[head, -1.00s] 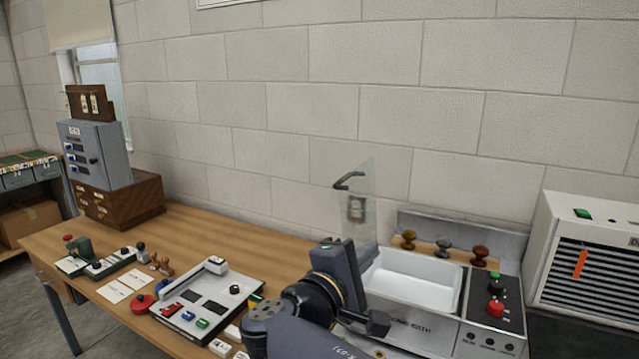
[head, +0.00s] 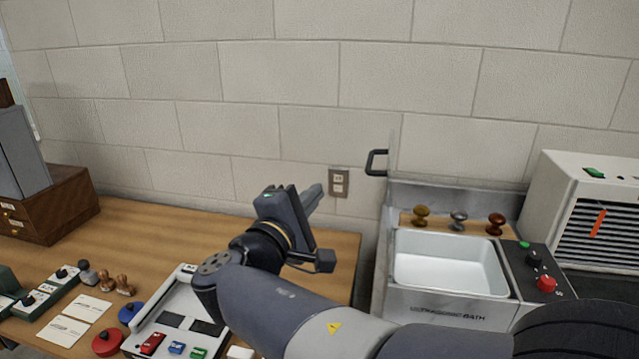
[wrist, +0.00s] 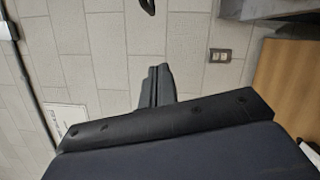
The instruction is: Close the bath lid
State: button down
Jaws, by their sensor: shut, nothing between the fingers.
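The ultrasonic bath (head: 437,303) stands at the right, its white basin (head: 450,266) uncovered. Its clear lid (head: 393,150) stands upright at the basin's left side, seen nearly edge-on. The lid's black handle (head: 376,163) sticks out to the left near the top. The handle is partly visible at the top edge of the wrist view (wrist: 148,6). My gripper (head: 314,196) is left of the lid and lower than the handle, apart from both. Its fingers are shut and empty; they also show in the wrist view (wrist: 158,84).
Several knobs (head: 458,219) stand on a wooden strip behind the basin. A control panel (head: 536,270) with a red knob is right of it, and a white vented unit (head: 590,210) farther right. The wooden desk (head: 200,228) at the left holds stamps, cards and a device. A wall socket (head: 339,181) is behind my gripper.

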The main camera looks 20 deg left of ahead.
jog(key=w+d+r+p, duration=0.2)
jog(key=w+d, duration=0.3)
jog(key=w, duration=0.3)
jog(key=shift+w+d+p, duration=0.25)
jog(key=shift+p, duration=0.25)
jog(key=shift+d, duration=0.1)
